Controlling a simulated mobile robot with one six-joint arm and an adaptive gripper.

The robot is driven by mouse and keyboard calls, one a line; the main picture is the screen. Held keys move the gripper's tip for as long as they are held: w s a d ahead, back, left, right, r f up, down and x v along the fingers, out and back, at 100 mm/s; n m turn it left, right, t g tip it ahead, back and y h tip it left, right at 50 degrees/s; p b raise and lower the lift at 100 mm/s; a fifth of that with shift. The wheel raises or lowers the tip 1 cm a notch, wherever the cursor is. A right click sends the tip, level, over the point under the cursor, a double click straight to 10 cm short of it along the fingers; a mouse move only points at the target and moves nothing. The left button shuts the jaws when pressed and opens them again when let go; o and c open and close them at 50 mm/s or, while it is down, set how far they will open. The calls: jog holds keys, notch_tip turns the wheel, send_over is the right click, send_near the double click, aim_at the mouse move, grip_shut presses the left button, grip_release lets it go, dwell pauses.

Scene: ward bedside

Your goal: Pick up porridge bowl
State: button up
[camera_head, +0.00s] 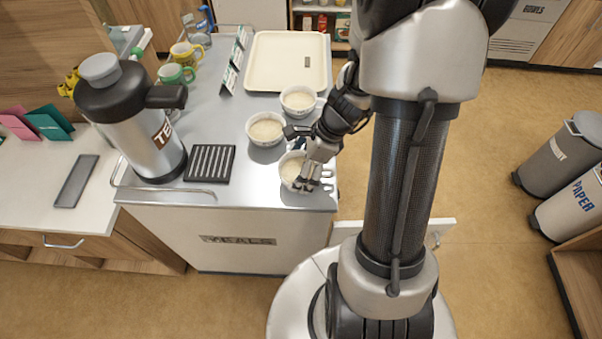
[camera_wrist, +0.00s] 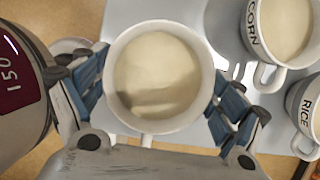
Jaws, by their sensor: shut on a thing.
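A white porridge bowl (camera_wrist: 157,80) with pale, creamy contents sits between the blue fingers of my gripper (camera_wrist: 160,95) in the wrist view. My gripper is shut on it, with a finger pad against each side. In the head view my gripper (camera_head: 311,172) reaches down over the same bowl (camera_head: 289,170) near the front right corner of the metal cart top (camera_head: 215,110). The gripper hides part of the bowl.
Two similar filled bowls stand close by, marked CORN (camera_wrist: 254,35) and RICE (camera_wrist: 303,120) in the wrist view. A steel flask (camera_head: 150,140), black drip grid (camera_head: 210,164), beige tray (camera_head: 262,86), small cards (camera_head: 229,78) and mugs (camera_head: 176,74) share the cart.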

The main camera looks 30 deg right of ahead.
notch_tip(320, 180, up, 20)
jog(key=p, duration=0.9)
jog(key=w+a+f+n+g+h+b, duration=0.1)
jog(key=a+f+n, duration=0.4)
jog(key=n, duration=0.7)
jog(key=w+a+f+n+g+h+b, duration=0.2)
jog(key=w+a+f+n+g+b, duration=0.2)
jog(key=f+n, duration=0.4)
jog(key=w+a+n+g, duration=0.1)
jog(key=n, duration=0.3)
jog(key=shift+a+f+n+g+h, duration=0.3)
jog(key=shift+a+f+n+g, duration=0.1)
